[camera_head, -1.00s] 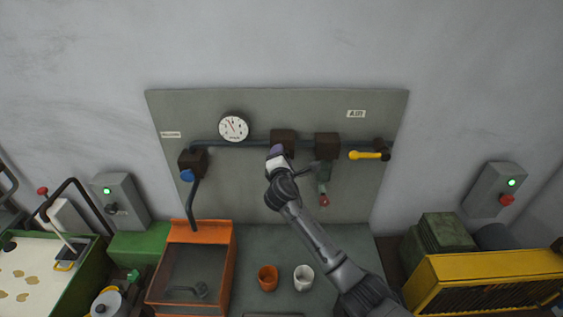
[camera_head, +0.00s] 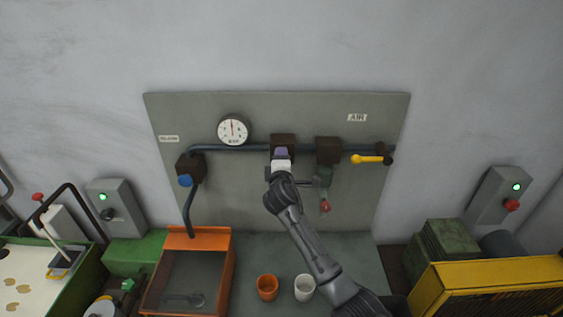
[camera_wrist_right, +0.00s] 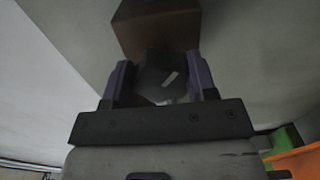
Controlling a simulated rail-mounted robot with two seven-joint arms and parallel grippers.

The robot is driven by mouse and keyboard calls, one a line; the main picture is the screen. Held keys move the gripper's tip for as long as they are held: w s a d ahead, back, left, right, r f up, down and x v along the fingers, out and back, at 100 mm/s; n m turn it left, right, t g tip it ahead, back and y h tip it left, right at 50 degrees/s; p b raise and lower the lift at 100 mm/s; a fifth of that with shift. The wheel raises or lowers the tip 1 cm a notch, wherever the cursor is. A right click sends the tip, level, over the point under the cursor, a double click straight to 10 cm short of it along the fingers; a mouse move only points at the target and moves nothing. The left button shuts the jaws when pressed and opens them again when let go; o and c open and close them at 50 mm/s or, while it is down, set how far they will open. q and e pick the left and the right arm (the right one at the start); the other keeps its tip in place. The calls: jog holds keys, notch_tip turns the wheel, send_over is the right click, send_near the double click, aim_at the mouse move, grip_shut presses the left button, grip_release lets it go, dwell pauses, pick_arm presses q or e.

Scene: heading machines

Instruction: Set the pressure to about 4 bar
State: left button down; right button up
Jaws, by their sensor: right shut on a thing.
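The round white pressure gauge (camera_head: 233,129) is on the upper left of the grey wall panel, on the dark pipe. Its needle points about straight up; the numbers are too small to read. My right gripper (camera_head: 281,153) is at the dark regulator block (camera_head: 283,140) in the middle of the pipe. In the right wrist view my right gripper (camera_wrist_right: 163,82) is shut on a dark knob (camera_wrist_right: 160,75) with a light mark on it, below the brown block (camera_wrist_right: 158,25). My left gripper is not in view.
Right of the gripper are a second dark block (camera_head: 328,150), a red-tipped part (camera_head: 325,207) below it and a yellow lever (camera_head: 367,159). A blue knob (camera_head: 185,180) is at left. Orange (camera_head: 267,287) and white (camera_head: 304,287) cups stand below.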

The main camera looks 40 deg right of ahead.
jog(key=o, duration=0.9)
jog(key=shift+s+a, duration=0.1)
jog(key=b+v, duration=0.1)
jog(key=v, duration=1.2)
jog(key=shift+s+a, duration=0.2)
